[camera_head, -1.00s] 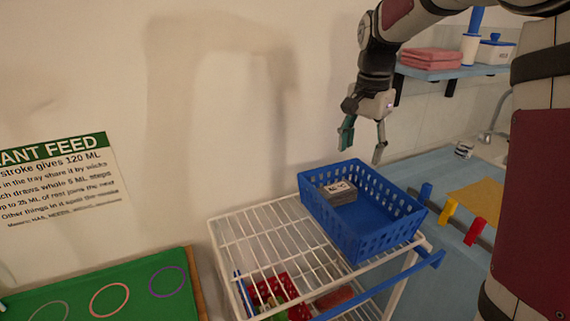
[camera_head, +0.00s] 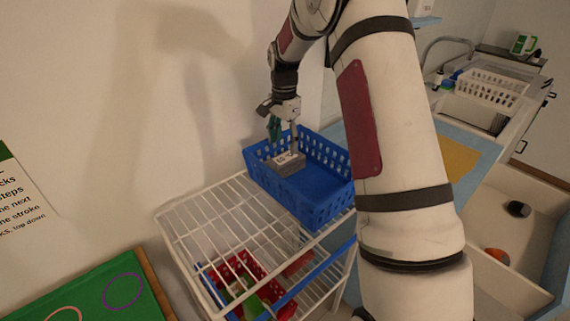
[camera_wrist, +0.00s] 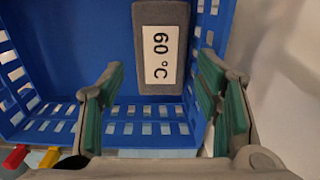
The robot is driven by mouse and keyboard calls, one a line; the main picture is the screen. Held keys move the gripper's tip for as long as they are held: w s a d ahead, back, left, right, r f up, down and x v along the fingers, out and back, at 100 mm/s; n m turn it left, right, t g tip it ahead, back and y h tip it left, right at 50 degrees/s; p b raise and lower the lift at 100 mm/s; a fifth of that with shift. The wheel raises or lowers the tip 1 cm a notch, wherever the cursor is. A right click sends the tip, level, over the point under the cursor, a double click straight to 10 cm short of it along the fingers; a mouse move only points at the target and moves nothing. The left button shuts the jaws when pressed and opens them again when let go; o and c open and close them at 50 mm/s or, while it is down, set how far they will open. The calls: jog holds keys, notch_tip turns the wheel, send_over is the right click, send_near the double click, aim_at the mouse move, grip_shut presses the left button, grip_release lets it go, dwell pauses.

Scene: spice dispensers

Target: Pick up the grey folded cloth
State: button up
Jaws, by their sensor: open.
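The grey folded cloth (camera_wrist: 163,82) lies on the floor of the blue basket (camera_wrist: 75,50), near one wall. It bears a white label reading "60 °C". In the head view the cloth (camera_head: 287,166) sits near the basket's back left part, partly hidden by a finger. My gripper (camera_wrist: 160,100) is open, with green pads on its fingers. In the head view my gripper (camera_head: 283,143) points down over the cloth, its fingertips at about the basket's rim. In the wrist view the cloth shows between the fingers and ahead of them. I cannot tell whether a finger touches it.
The basket stands on a white wire rack (camera_head: 215,225). A red basket (camera_head: 242,270) with coloured things is on the rack's lower level. A green board (camera_head: 100,295) is at the lower left. A wall rises close behind, and a sink (camera_head: 475,115) is at the right.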

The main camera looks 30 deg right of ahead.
aim_at(285, 158)
notch_tip(285, 158, down, 6)
jog(key=shift+d+r+p, duration=0.15)
jog(key=shift+p, duration=0.35)
jog(key=c, duration=0.8)
